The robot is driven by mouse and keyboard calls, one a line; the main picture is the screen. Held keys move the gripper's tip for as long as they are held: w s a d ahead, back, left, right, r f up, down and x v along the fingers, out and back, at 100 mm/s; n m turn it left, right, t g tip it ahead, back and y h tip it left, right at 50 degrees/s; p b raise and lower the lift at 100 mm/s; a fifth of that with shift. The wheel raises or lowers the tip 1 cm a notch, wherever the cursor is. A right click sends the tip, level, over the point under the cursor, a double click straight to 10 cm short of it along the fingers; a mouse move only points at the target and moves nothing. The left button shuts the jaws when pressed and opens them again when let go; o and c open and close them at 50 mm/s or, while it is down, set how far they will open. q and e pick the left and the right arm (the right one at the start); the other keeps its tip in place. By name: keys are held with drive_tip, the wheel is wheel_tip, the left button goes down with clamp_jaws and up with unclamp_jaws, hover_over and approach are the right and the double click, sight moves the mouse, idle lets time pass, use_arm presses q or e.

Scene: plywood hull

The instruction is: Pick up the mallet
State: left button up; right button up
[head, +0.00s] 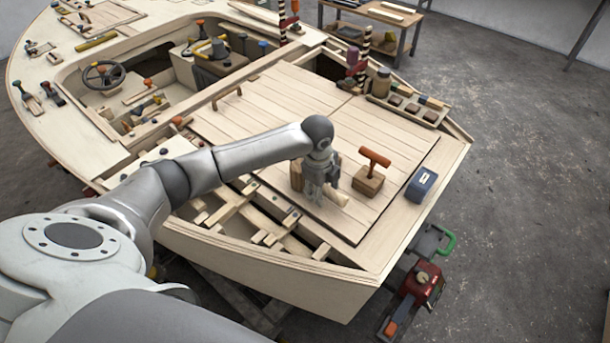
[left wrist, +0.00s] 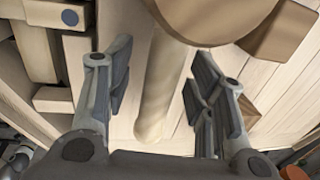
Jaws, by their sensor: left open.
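The mallet lies on the plank deck hatch. Its brown wooden head (head: 297,175) shows just left of my left gripper (head: 322,190) in the head view, and its pale handle (head: 338,197) comes out to the right below the fingers. In the left wrist view the head (left wrist: 210,18) is at the top and the handle (left wrist: 160,85) runs down between the spread fingers. My left gripper (left wrist: 160,95) is open, with a finger on either side of the handle and a gap to each. Part of the mallet is hidden behind the gripper in the head view. My right gripper is not in view.
A wooden block with an orange handle (head: 373,170) stands close to the right of the gripper. A blue box (head: 421,185) sits near the deck edge. Open hull framing (head: 262,222) lies in front. The hatch planks (head: 285,105) behind are mostly clear.

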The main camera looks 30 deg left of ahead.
use_arm(q)
drive_tip(key=shift+f, duration=0.15)
drive_tip(key=shift+c, duration=0.3)
clamp_jaws()
drive_tip(key=shift+w, duration=0.1)
